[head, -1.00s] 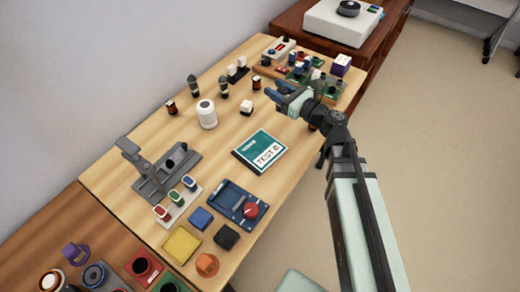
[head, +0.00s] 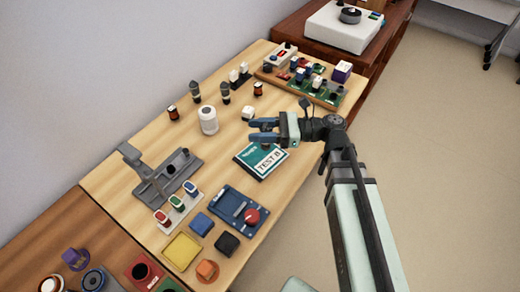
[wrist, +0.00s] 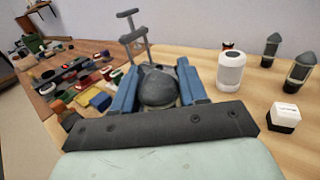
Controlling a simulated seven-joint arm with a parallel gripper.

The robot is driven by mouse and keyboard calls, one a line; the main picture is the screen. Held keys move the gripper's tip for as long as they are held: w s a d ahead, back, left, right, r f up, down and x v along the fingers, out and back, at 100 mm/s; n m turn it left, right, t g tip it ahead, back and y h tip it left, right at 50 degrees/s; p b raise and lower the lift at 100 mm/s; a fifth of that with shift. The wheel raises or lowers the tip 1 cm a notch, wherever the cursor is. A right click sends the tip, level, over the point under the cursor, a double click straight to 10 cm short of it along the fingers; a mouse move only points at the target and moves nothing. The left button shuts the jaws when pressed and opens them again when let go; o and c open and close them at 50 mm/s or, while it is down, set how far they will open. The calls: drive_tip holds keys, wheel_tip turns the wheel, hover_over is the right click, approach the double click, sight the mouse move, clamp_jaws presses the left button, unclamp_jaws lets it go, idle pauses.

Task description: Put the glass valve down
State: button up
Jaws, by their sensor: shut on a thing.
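My gripper (head: 262,131) hangs over the near side of the table, above the back edge of the teal TEST B booklet (head: 262,160). Its blue fingers are shut on a dark grey, dome-topped piece (wrist: 158,88), which looks like a glass valve. The fingers hide most of it in the head view, and its lower part is hidden in the wrist view. Two similar glass valves (head: 195,91) with dark pointed tops stand upright at the back of the table; they also show in the wrist view (wrist: 270,50).
A white jar (head: 208,121) and a white block (head: 248,113) stand left of and behind my gripper. A grey stand (head: 165,175), coloured blocks and a blue tray (head: 232,205) fill the front left. Component boards (head: 305,82) lie at the far end. Bare wood shows around the jar.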

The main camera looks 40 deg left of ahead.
drive_tip(key=shift+f, duration=3.85)
drive_tip(key=shift+f, duration=0.2)
drive_tip(key=o, duration=1.1)
drive_tip(key=shift+c, duration=0.2)
drive_tip(key=shift+r, duration=0.15)
drive_tip(key=shift+w+d, duration=0.15)
drive_tip(key=v, duration=1.1)
drive_tip(key=shift+w+d, duration=0.15)
drive_tip(key=shift+d, duration=0.1)
